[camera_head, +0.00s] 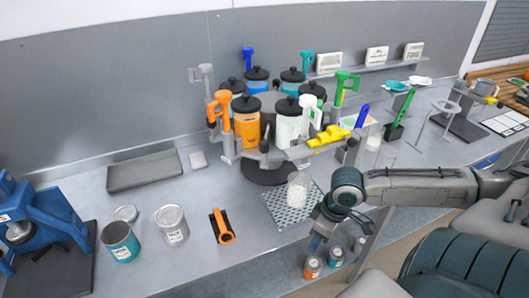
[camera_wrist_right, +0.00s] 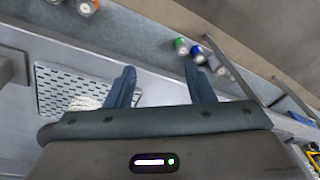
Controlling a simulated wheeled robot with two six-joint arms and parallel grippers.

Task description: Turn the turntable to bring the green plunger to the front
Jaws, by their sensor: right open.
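The turntable (camera_head: 268,171) stands mid-bench and carries several black-lidded canisters with coloured plungers. The green plunger (camera_head: 343,82) is on its right side, toward the back. The orange plunger (camera_head: 221,108) is at the front left and the white plunger (camera_head: 311,108) at the front right. Blue (camera_head: 247,56) and teal (camera_head: 306,60) plungers stand at the back. My right gripper (camera_head: 317,242) points down at the bench's front edge, right of the perforated tray and apart from the turntable. Its two blue fingers are spread and empty in the right wrist view (camera_wrist_right: 161,85). My left gripper is out of view.
Cans (camera_head: 171,226) and an orange-handled tool (camera_head: 222,227) stand left. Small cans (camera_head: 312,267) sit below the edge.

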